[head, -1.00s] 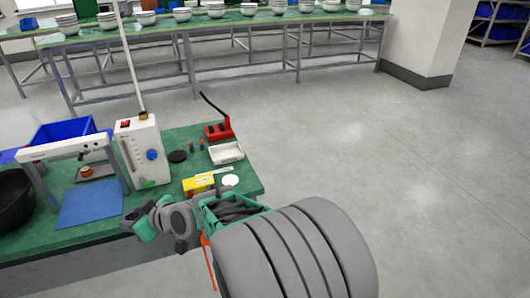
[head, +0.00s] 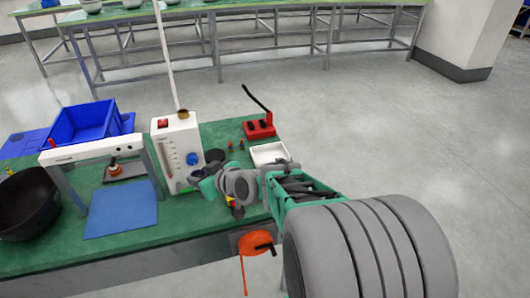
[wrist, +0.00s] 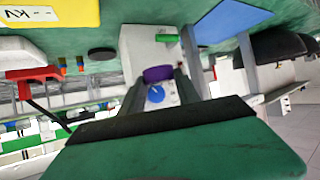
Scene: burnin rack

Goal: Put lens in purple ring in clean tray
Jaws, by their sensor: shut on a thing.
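In the wrist view, my gripper (wrist: 159,84) is shut on a purple ring (wrist: 158,73), seen edge-on between its fingers. The lens inside the ring cannot be made out. In the head view, my gripper (head: 204,184) is above the green bench, in front of the white instrument box (head: 175,152); the ring does not show there. A white tray (head: 270,154), which seems to be the clean tray, lies at the bench's right end, right of and beyond my gripper. It also shows at the left of the wrist view (wrist: 28,50).
A red stand (head: 259,129) with a black lever is behind the tray. A black disc (head: 214,155) and small bottles (head: 235,146) lie between box and tray. A yellow box (wrist: 50,12) is near my gripper. A lamp frame (head: 95,153) and blue mat (head: 121,209) are left.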

